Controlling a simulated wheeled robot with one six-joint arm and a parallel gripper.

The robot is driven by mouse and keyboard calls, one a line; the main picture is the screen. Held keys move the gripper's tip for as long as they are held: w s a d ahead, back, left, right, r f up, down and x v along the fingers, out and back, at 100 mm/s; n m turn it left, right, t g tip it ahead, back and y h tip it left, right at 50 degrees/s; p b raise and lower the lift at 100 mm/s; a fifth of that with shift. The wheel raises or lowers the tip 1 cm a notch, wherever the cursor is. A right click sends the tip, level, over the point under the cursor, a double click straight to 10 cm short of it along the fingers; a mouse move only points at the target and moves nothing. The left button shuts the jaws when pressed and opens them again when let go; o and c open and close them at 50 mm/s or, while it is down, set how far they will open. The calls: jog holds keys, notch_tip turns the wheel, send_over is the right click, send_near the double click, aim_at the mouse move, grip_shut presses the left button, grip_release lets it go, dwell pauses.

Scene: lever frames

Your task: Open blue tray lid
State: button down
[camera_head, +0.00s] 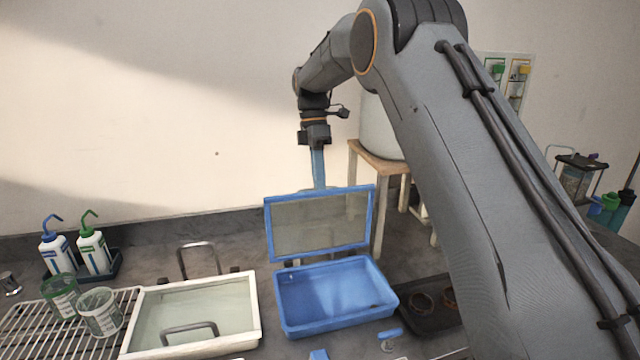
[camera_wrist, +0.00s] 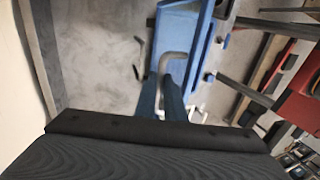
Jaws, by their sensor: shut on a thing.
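The blue tray (camera_head: 340,319) sits open on the dark worktop, and its inside looks empty. Its lid (camera_head: 320,226), a blue frame around a greyish clear panel, stands nearly upright along the tray's back edge. My gripper (camera_head: 319,185) reaches down to the lid's top edge from behind and above, its blue fingers pointing down. In the wrist view, my gripper (camera_wrist: 161,88) has its fingers around a bent grey metal handle (camera_wrist: 177,66) beside the blue lid (camera_wrist: 184,35). The exact contact is partly hidden by the fingers.
A white-framed tray (camera_head: 195,310) with metal handles stands left of the blue tray. Further left are a wire rack (camera_head: 25,335) with beakers and two wash bottles (camera_head: 92,250). A dark tray (camera_head: 430,310) lies at right. A wooden stand (camera_head: 380,165) bears a large container behind.

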jog(key=shift+s+a+f, duration=0.1)
jog(key=shift+a+f, duration=0.05)
jog(key=shift+f, duration=0.15)
jog(key=c, duration=1.8)
grip_release()
jog(key=shift+c, duration=0.2)
jog(key=shift+r, duration=0.15)
jog(key=b+v, duration=0.2)
jog(key=v, duration=0.6)
jog(key=shift+b, duration=0.35)
